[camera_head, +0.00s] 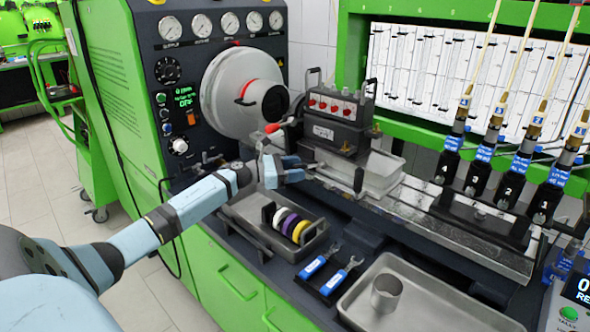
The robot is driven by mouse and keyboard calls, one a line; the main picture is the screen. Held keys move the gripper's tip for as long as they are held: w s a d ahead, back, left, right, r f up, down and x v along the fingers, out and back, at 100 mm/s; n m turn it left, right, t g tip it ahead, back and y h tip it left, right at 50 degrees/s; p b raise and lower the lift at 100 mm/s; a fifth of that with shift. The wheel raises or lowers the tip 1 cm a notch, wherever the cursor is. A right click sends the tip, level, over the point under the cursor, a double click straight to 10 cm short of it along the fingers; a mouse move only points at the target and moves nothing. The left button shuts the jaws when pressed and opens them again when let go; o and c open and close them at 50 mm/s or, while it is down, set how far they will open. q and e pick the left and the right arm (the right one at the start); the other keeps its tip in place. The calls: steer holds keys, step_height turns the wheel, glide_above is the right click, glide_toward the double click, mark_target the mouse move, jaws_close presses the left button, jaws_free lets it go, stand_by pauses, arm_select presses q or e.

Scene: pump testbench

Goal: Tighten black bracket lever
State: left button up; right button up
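My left gripper (289,169) is in front of the test bench, just left of the black pump block (335,132) with red caps on top. Its fingers are small and overlap dark bench parts, so I cannot tell whether they are apart or closed on something. A lever with a red tip (272,128) sticks out to the left of the pump block, above my gripper. I cannot clearly make out the black bracket lever; the dark parts around the gripper are partly hidden by it. My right gripper is out of view.
A grey tray with several coloured rings (291,224) lies below my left gripper. Two blue-handled wrenches (312,267) lie beside it. A metal tray (421,305) holds a metal cup (386,293). Several black injectors (447,165) stand on the rail at the right.

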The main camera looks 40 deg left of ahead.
arm_select(q)
steer(key=shift+a, duration=0.1)
steer(key=shift+s+a+f, duration=0.1)
steer(key=shift+s+a, duration=0.1)
steer(key=shift+s, duration=0.1)
steer(key=b+v, duration=0.1)
steer(key=v, duration=1.2)
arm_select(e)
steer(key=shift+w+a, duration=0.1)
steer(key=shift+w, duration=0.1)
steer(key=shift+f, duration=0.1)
